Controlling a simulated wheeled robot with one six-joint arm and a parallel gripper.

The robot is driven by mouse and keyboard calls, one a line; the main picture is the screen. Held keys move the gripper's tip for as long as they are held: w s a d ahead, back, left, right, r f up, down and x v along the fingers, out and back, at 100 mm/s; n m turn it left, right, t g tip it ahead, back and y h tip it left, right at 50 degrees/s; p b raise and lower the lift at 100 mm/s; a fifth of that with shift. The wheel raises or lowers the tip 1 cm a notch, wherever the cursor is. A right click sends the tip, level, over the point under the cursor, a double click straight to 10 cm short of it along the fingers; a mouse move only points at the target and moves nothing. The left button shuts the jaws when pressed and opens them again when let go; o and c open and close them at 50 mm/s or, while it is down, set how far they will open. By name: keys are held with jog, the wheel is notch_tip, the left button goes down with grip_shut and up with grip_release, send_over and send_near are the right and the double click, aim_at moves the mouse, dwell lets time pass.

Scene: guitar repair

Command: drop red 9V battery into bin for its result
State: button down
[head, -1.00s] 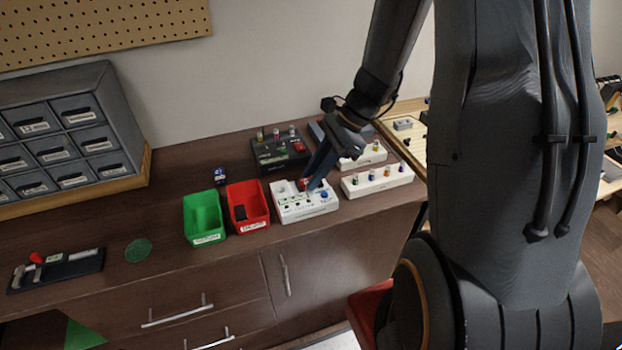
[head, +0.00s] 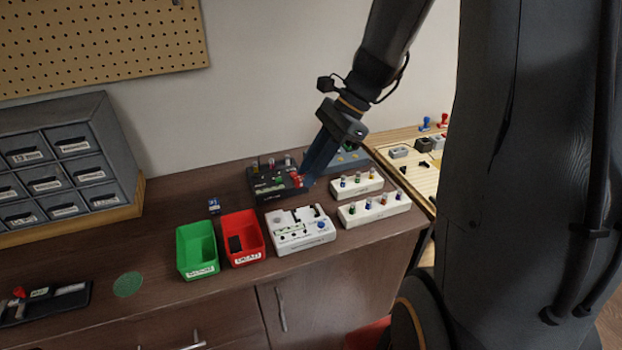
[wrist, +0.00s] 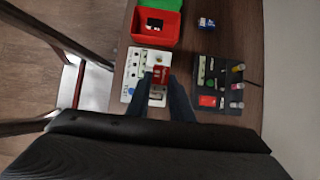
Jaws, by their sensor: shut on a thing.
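My gripper (wrist: 165,85) is shut on the red 9V battery (wrist: 161,75) and holds it above the white tester (wrist: 130,94) in the wrist view. In the head view my gripper (head: 305,182) points down near the black device (head: 268,187), and red shows at its tip. The white tester (head: 300,242) has a blue knob and no battery showing on it. The red bin (head: 258,246) stands left of the tester with a dark block (head: 235,243) inside. The green bin (head: 190,262) stands left of the red bin; its label is too small to read surely.
A small blue item (head: 214,206) stands behind the bins. White racks (head: 372,212) with several small bottles or knobs stand at the right. Grey drawers (head: 70,150) stand at the left. A green disc (head: 127,284) lies on the bench, with free room around it.

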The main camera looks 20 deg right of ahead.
jog(key=shift+r+p, duration=1.95)
jog(key=shift+f, duration=0.15)
